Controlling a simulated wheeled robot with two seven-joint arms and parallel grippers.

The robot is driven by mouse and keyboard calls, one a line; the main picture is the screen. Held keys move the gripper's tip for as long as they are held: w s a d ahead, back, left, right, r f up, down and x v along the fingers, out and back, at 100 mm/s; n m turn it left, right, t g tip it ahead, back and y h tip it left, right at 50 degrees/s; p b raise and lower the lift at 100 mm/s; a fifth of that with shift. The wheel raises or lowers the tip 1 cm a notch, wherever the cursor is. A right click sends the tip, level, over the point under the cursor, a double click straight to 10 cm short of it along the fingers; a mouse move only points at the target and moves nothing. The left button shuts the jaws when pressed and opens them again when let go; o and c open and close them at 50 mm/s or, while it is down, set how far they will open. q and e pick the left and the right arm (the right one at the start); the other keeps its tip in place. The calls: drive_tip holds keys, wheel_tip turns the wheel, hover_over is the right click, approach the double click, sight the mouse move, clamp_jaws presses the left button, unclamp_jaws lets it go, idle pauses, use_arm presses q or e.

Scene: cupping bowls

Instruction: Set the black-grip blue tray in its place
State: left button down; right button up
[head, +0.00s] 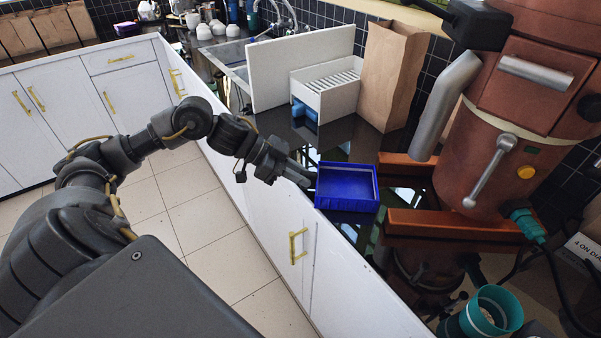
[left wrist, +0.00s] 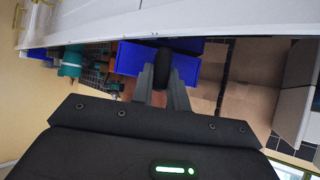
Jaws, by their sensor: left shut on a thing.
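The blue tray (head: 347,188) is a shallow open box at the counter's front edge, close to the roaster's brown beams. It looks empty and about level. I cannot tell whether it touches the counter. My left gripper (head: 304,176) reaches it from the left, at its near-left side. In the left wrist view the left gripper (left wrist: 163,72) is shut on the tray's black grip (left wrist: 162,66), with the blue tray (left wrist: 129,58) behind it. The grip is mostly hidden in the head view. My right gripper is not in view.
A white slotted box (head: 326,92) with blue pieces at its side stands behind the tray, next to a paper bag (head: 391,75). The copper-brown roaster (head: 520,110) blocks the right. A teal cup (head: 490,312) is at the lower right. Dark counter (head: 345,145) lies bare behind the tray.

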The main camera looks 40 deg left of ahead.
sight(316, 173)
use_arm(q)
drive_tip(key=shift+d, duration=0.1)
drive_tip(key=shift+w+d+r+p, duration=0.1)
drive_tip(key=shift+w+d+p, duration=0.45)
drive_tip(key=shift+d+p, duration=0.3)
drive_tip(key=shift+w+d+p, duration=0.5)
drive_tip(key=shift+d+p, duration=0.1)
drive_tip(key=shift+d, duration=0.3)
drive_tip(key=shift+w+d, duration=0.25)
drive_tip(key=shift+w+d+p, duration=0.4)
drive_tip(key=shift+d+p, duration=0.05)
drive_tip(key=shift+d, duration=0.25)
drive_tip(key=shift+w+d+p, duration=0.4)
drive_tip(key=shift+d, duration=0.25)
drive_tip(key=shift+w+d+p, duration=0.4)
drive_tip(key=shift+d+p, duration=0.05)
drive_tip(key=shift+d, duration=0.25)
drive_tip(key=shift+w+d+p, duration=0.3)
drive_tip(key=shift+w+d, duration=0.15)
drive_tip(key=shift+d, duration=0.35)
drive_tip(key=shift+w+d+p, duration=0.3)
drive_tip(key=shift+w+d, duration=0.15)
drive_tip(key=shift+d, duration=0.3)
drive_tip(key=c, duration=1.3)
unclamp_jaws()
